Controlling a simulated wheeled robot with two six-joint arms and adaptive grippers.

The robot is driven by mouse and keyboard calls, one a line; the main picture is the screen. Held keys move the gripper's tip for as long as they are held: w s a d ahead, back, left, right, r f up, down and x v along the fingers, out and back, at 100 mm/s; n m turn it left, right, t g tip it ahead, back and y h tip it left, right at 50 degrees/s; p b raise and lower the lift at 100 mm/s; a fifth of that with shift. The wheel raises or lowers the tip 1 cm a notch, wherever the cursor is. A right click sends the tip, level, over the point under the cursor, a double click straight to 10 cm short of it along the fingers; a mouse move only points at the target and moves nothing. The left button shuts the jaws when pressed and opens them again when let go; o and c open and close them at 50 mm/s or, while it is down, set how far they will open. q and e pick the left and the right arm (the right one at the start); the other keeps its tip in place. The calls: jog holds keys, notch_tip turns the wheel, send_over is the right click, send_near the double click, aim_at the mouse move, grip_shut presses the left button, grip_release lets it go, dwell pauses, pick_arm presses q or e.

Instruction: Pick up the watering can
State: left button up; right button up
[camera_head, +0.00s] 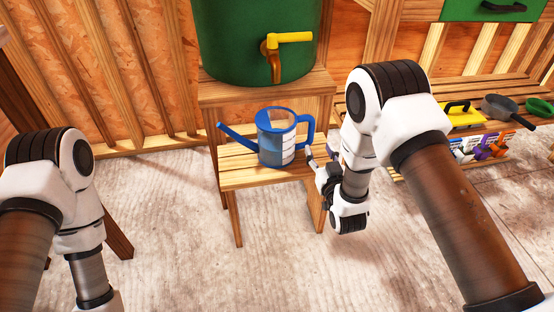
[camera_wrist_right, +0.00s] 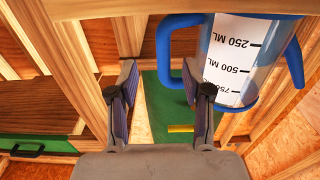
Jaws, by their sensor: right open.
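The watering can (camera_head: 275,138) has a blue rim, spout and handle and a clear body with a white measuring scale. It stands upright on a small wooden stand (camera_head: 235,178), its spout to the left and its handle to the right. My right gripper (camera_head: 318,162) is just right of the can, near the handle. In the right wrist view, the right gripper (camera_wrist_right: 167,82) is open, and the handle of the watering can (camera_wrist_right: 163,48) shows ahead, between the fingers' lines. The can appears upside down there. I cannot tell whether a finger touches it. My left gripper is out of view.
A green barrel (camera_head: 255,40) with a yellow-handled tap (camera_head: 275,58) stands on a higher wooden shelf just behind and above the can. At right, a low slatted bench holds a yellow box (camera_head: 462,115) and a grey pan (camera_head: 507,108). The floor in front is clear.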

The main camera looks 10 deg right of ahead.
aim_at(312, 136)
jog(key=w+b, duration=0.1)
jog(key=w, duration=0.1)
jog(key=w+b, duration=0.2)
jog(key=w, duration=0.1)
jog(key=w+b, duration=0.1)
jog(key=w, duration=0.1)
jog(key=shift+w+a+r, duration=0.1)
jog(key=shift+w+a, duration=0.1)
jog(key=shift+a, duration=0.2)
jog(key=shift+r, duration=0.2)
grip_shut()
